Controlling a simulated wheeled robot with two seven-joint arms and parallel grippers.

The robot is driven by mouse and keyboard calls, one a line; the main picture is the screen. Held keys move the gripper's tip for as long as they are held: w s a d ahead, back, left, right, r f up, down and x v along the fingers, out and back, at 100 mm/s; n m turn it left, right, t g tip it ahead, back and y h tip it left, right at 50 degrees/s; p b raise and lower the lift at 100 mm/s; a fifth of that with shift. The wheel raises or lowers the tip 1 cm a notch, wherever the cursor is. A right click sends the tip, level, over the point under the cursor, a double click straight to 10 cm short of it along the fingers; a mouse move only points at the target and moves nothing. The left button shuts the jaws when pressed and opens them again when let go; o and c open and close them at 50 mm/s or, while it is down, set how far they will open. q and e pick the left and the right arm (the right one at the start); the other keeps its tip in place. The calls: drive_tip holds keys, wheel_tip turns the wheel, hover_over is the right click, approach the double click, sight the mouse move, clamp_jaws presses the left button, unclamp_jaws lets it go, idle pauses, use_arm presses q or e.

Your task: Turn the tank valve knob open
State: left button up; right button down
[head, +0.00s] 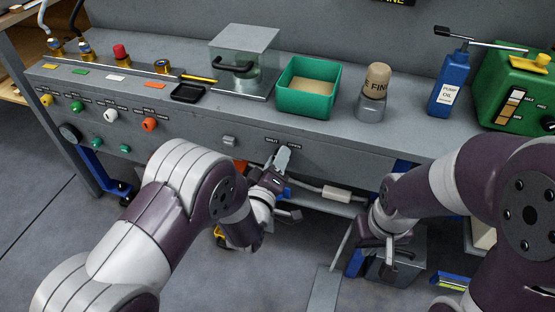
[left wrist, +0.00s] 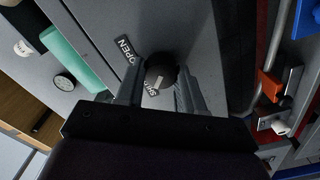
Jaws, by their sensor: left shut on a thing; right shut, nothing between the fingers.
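The tank valve knob (left wrist: 161,68) is dark and round with a pale pointer mark, on the grey bench front. In the left wrist view it sits between the two fingers of my left gripper (head: 281,160), which is shut on it. The pointer mark lies on the side of the SHUT label (left wrist: 151,89); the OPEN label (left wrist: 125,49) is above and to the left. In the head view the knob is hidden by the gripper. My right gripper (head: 386,258) is shut and empty, low in front of the bench.
Coloured knobs (head: 110,115) and a gauge (head: 70,134) are on the bench front at left. On the bench top stand a green tray (head: 280,101), a cork-topped jar (head: 374,92), a blue oil bottle (head: 450,83) and a green pump (head: 516,88). A pale hose fitting (head: 337,193) lies below.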

use_arm(q)
drive_tip(key=shift+m, duration=0.3)
drive_tip(key=shift+s+d+m+p, duration=0.1)
drive_tip(key=shift+m+p, duration=0.8)
drive_tip(key=shift+m, duration=3.4)
drive_tip(key=shift+d+m+p, duration=0.1)
drive_tip(key=shift+m+p, duration=0.75)
drive_tip(key=shift+m, duration=3.45)
drive_tip(key=o, duration=1)
drive_tip(key=shift+o, duration=0.2)
